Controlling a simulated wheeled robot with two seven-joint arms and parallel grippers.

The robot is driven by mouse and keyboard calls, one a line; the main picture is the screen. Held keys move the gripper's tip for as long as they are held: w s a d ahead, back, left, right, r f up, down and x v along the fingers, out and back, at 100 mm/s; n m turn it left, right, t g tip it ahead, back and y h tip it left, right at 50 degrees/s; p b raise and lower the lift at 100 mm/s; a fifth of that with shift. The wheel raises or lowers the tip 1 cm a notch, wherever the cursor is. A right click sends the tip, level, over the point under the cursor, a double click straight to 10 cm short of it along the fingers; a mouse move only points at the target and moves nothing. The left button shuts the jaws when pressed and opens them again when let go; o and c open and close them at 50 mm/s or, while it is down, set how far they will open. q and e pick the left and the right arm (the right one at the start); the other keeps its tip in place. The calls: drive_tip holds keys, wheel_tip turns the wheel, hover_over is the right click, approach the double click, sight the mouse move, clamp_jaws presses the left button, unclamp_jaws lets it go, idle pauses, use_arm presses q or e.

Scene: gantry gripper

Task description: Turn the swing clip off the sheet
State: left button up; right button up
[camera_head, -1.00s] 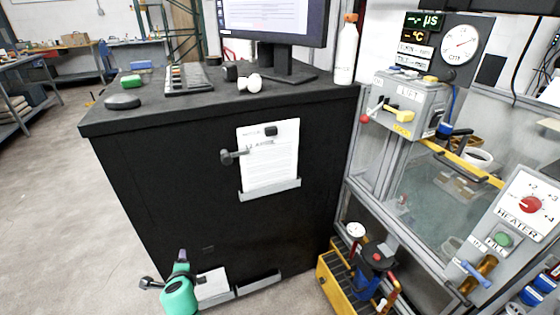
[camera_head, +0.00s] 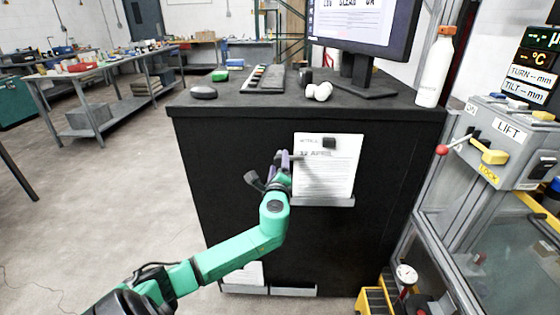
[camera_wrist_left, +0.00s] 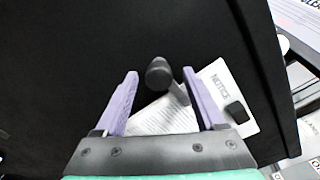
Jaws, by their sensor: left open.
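The printed sheet (camera_head: 325,175) hangs on the dark front of the cabinet; it also shows in the left wrist view (camera_wrist_left: 165,117). The swing clip (camera_wrist_left: 158,74) has a dark round knob and a short arm that reaches over the sheet's edge. In the head view my left gripper (camera_head: 284,160) is at the sheet's left edge and mostly hides the clip. In the left wrist view my gripper (camera_wrist_left: 160,80) is open, with one purple finger on each side of the knob. I cannot tell whether either finger touches it. My right gripper is out of view.
A grey ledge (camera_head: 330,202) runs under the sheet. The cabinet top (camera_head: 230,105) holds a keyboard, a monitor (camera_head: 365,30) and a white bottle (camera_head: 434,70). A lever box (camera_head: 505,140) stands right.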

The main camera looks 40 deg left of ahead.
use_arm(q)
drive_tip(key=shift+x, duration=0.9)
clamp_jaws()
drive_tip(key=shift+f, duration=0.1)
idle(0.6)
